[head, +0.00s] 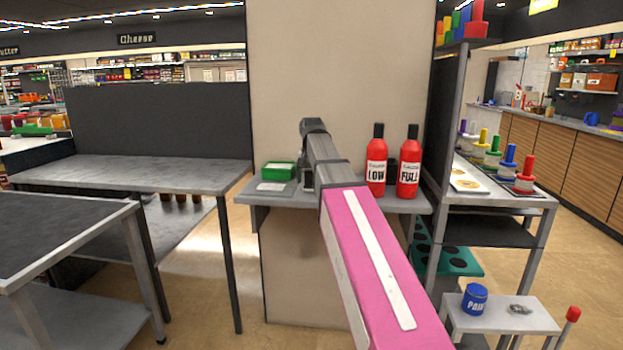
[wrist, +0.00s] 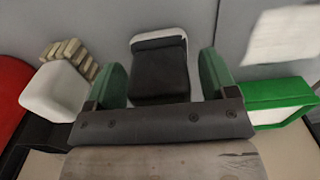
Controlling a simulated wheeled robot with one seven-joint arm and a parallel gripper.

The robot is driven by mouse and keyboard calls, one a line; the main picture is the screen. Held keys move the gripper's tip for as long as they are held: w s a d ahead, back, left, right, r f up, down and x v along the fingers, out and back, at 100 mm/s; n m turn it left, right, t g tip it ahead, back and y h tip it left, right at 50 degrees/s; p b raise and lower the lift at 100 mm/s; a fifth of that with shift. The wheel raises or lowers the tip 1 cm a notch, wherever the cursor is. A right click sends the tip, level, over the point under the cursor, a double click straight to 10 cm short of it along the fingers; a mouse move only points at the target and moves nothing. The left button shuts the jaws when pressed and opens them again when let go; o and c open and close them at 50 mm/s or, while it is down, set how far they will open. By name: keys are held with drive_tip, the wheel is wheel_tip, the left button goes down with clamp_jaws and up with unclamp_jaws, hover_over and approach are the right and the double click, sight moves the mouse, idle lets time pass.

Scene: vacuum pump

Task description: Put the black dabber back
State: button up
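A black block with a white edge, which looks like the black dabber (wrist: 160,72), is in the wrist view, upper middle. My gripper (wrist: 162,64) has its two green fingers apart, one on each side of the block. A gap shows on the right side; the left finger is very close to it, and I cannot tell whether they touch. In the head view my arm hides the block and most of the gripper, over a grey shelf (head: 340,202) against a beige pillar.
A green box (head: 278,170) stands left of my gripper, at the right in the wrist view (wrist: 275,103). Red bottles LOW (head: 376,162) and FULL (head: 409,163) stand to its right. A white block (wrist: 57,92) and tan stack (wrist: 70,55) lie left in the wrist view.

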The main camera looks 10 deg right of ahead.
wheel_tip(320, 180, up, 12)
drive_tip(key=shift+r, duration=0.1)
idle(0.6)
